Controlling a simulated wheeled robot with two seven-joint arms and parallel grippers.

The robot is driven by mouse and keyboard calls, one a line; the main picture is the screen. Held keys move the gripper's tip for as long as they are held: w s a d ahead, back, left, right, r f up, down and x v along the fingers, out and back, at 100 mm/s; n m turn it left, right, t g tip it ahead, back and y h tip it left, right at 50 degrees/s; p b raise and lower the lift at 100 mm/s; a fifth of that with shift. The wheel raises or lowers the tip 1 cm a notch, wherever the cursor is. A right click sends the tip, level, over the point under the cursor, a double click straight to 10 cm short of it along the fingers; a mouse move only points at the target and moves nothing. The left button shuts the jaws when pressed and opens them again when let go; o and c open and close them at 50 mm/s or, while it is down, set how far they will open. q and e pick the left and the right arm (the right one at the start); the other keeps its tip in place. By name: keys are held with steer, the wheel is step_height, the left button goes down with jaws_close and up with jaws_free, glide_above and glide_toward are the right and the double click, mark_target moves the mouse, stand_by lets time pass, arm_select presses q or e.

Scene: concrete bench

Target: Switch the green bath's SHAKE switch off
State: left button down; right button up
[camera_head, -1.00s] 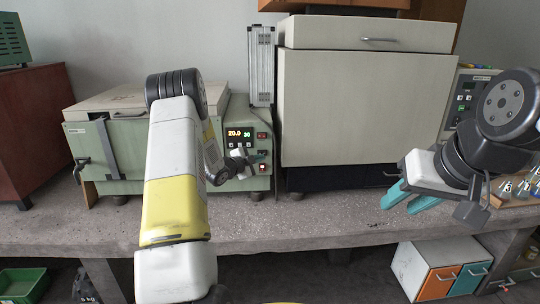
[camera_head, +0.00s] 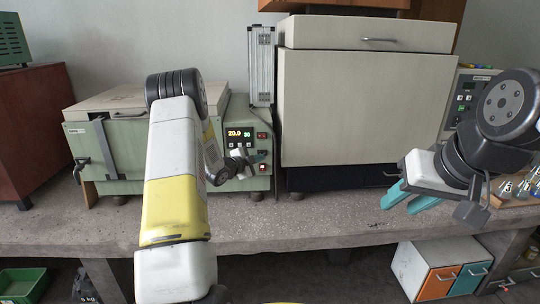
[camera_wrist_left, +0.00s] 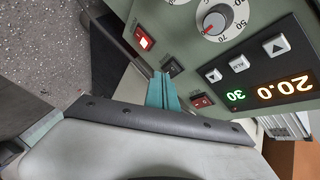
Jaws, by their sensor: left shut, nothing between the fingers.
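The green bath (camera_head: 140,160) stands at the left of the bench, its control box facing me with a lit 20.0 / 30 display (camera_head: 239,134). In the left wrist view its panel holds a lit red switch (camera_wrist_left: 144,40), a dark middle switch (camera_wrist_left: 173,66) and a red switch (camera_wrist_left: 202,101). Their labels are too small to read. My left gripper (camera_head: 256,158) is shut and empty at the panel; its teal fingertips (camera_wrist_left: 162,80) are close to the middle switch. I cannot tell whether they touch it. My right gripper (camera_head: 408,203) is open and empty above the bench at right.
A large cream oven (camera_head: 365,105) stands right of the bath, with a tall silver unit (camera_head: 261,65) behind the gap. A dial (camera_wrist_left: 216,20) and buttons (camera_wrist_left: 239,63) lie near the switches. The bench front (camera_head: 310,220) is mostly clear.

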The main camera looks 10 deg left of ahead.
arm_select(q)
steer(key=shift+w, duration=0.1)
stand_by(0.5)
steer(key=shift+w+a, duration=0.15)
steer(key=shift+w, duration=0.15)
steer(key=shift+w+a, duration=0.1)
steer(key=shift+w, duration=0.15)
stand_by(0.5)
steer(key=shift+s, duration=0.1)
steer(key=shift+s+d, duration=0.25)
steer(key=shift+s, duration=0.3)
steer(key=shift+s+d, duration=0.35)
steer(key=shift+s, duration=0.4)
steer(key=shift+s+d, duration=0.3)
steer(key=shift+s, duration=0.5)
steer(key=shift+s+d, duration=0.35)
steer(key=shift+s, duration=0.4)
